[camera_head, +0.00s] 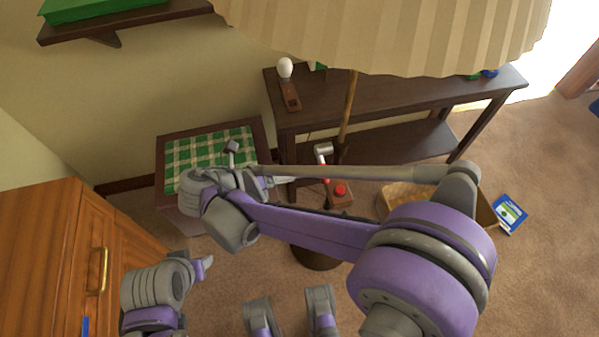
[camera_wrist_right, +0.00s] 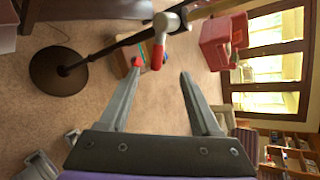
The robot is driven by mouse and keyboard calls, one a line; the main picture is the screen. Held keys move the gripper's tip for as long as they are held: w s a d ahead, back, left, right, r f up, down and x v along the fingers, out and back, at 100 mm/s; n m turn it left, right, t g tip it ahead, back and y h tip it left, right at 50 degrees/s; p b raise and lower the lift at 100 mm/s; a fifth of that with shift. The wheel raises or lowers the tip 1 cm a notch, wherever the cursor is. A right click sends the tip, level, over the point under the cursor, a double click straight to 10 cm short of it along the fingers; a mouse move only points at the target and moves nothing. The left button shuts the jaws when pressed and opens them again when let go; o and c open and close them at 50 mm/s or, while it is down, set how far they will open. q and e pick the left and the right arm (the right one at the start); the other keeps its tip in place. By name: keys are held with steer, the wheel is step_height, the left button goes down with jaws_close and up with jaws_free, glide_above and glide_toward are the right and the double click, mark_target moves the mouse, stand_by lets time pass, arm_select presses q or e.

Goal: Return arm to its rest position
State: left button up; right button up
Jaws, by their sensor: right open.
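My right arm reaches from the lower right across the head view to the left. Its gripper (camera_head: 254,165) is in front of the green checked cloth. In the right wrist view the two fingers of this gripper (camera_wrist_right: 161,76) stand wide apart with nothing between them. A white and red-tipped object (camera_wrist_right: 170,23) appears beyond the fingertips, apart from them. My left gripper (camera_head: 204,264) is at the lower left of the head view near the wooden cabinet; its jaws are not clear.
A dark table (camera_head: 400,98) holds a bulb on a wooden base (camera_head: 288,90). A lamp pole (camera_head: 349,105) and a wide shade (camera_head: 400,35) stand in front. A red-buttoned box (camera_head: 341,192), a basket (camera_head: 486,212) and a blue book (camera_head: 509,214) are on the floor. A wooden cabinet (camera_head: 50,250) is left.

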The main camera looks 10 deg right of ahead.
stand_by(0.5)
steer(key=s+d+f+m+y, duration=0.2)
steer(key=s+d+m+y, duration=0.25)
steer(key=m, duration=0.65)
steer(key=s+d+f+m+t+y, duration=0.1)
steer(key=s+d+m+y, duration=0.3)
steer(key=m, duration=0.8)
steer(key=s+d+f+m+y, duration=0.25)
steer(key=s+m, duration=0.35)
steer(key=m, duration=0.5)
arm_select(q)
step_height(320, 180, up, 16)
steer(key=w+p, duration=0.2)
steer(key=p, duration=1.2)
steer(key=shift+t, duration=0.3)
arm_select(e)
step_height(320, 180, up, 16)
steer(key=w, duration=0.2)
steer(key=shift+w+d+t, duration=0.15)
steer(key=shift+w+t, duration=0.15)
steer(key=shift+w, duration=0.05)
arm_select(q)
steer(key=shift+s, duration=0.1)
arm_select(e)
steer(key=shift+s+r, duration=0.1)
steer(key=shift+s, duration=0.05)
